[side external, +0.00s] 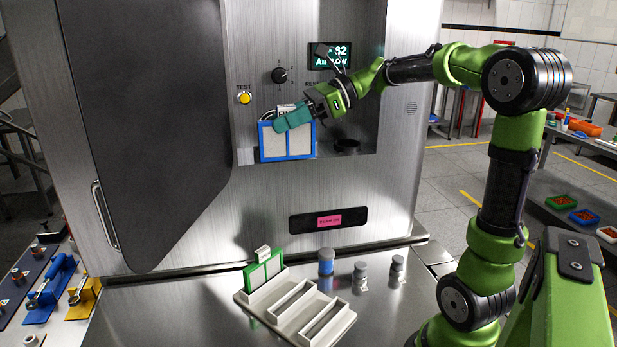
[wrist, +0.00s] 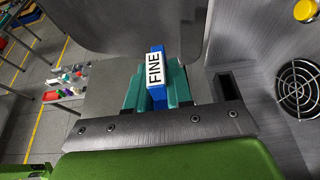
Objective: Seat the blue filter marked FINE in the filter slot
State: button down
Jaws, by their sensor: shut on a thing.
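The blue filter (side external: 300,144), a blue frame with pale panels, is held upright in front of the recess in the metal cabinet. My gripper (side external: 294,118) has teal fingers and is shut on the filter's top tab. In the wrist view, the white FINE label (wrist: 154,69) shows between the teal fingers (wrist: 176,88). A dark rectangular opening (wrist: 224,87), which looks like the filter slot, lies in the metal surface right of the filter. The filter appears apart from it. In the side view I cannot make out the slot.
A white rack (side external: 264,312) on the bench holds a green filter (side external: 262,271); its other two places are empty. A blue jar (side external: 326,262) and two small grey containers stand beside it. The cabinet has a yellow TEST button (side external: 244,97), a knob (side external: 280,75) and a round grille (wrist: 301,88).

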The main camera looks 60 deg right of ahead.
jog(key=w+d, duration=0.7)
jog(key=shift+w+d, duration=0.15)
jog(key=shift+d, duration=0.05)
dwell(0.3)
jog(key=shift+f, duration=1.95)
dwell(0.5)
jog(key=c, duration=0.9)
grip_release()
